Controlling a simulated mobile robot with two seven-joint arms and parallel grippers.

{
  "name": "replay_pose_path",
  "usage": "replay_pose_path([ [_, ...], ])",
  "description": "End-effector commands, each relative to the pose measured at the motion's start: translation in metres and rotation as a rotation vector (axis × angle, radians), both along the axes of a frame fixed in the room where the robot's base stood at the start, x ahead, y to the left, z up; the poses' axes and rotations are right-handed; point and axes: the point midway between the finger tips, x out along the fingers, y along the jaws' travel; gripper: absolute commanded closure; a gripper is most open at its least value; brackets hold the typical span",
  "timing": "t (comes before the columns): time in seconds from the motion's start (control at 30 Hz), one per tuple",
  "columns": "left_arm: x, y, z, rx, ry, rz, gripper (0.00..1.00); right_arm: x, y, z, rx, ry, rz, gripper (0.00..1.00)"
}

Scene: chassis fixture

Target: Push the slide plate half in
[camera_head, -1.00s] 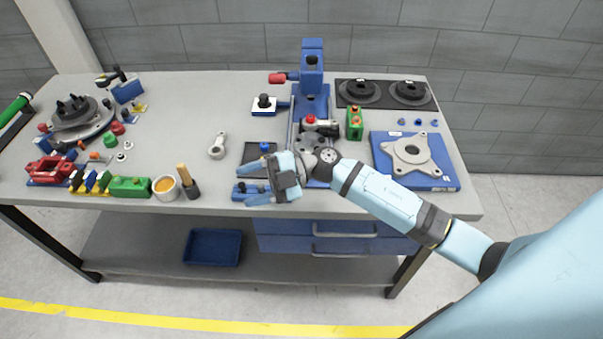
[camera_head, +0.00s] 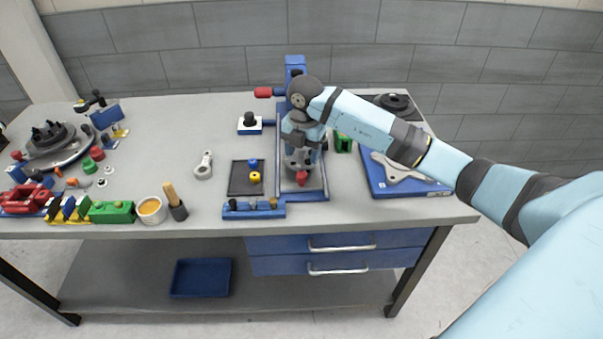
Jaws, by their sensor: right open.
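The blue fixture (camera_head: 323,193) stands on the right half of the table, with a long frame running from back to front. A grey surface, probably the slide plate (camera_head: 312,186), shows inside its front part. A red knob (camera_head: 302,177) is near the front of the frame. My right gripper (camera_head: 301,160) is open and points down over the frame, just behind the red knob. The hand and forearm hide the middle of the fixture. I cannot tell whether the fingers touch the plate or knob. My left gripper is not in view.
A dark tray (camera_head: 236,184) with blue and yellow knobs lies left of the frame, and a blue block (camera_head: 240,210) is in front. A red handle (camera_head: 263,92) sticks out left at the back.

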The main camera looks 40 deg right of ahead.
Motion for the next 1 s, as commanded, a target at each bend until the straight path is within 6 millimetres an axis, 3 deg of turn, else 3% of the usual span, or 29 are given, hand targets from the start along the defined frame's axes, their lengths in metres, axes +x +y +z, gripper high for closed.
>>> replay_pose_path([
  [0.2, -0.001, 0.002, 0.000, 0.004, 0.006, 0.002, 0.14, 0.001, 0.001, -0.046, 0.002, 0.003, 0.000, 0.41],
  [0.4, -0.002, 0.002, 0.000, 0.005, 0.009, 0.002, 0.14, 0.002, 0.002, -0.072, 0.002, 0.000, 0.001, 0.41],
  [0.8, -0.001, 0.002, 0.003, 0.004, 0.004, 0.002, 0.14, 0.002, 0.002, -0.081, 0.003, -0.001, 0.002, 0.41],
  [0.87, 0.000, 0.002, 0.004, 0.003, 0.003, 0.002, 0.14, 0.002, 0.002, -0.081, 0.003, -0.001, 0.002, 0.50],
  [1.0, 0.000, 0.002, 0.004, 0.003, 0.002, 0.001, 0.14, 0.002, 0.002, -0.081, 0.002, 0.000, 0.001, 0.82],
])
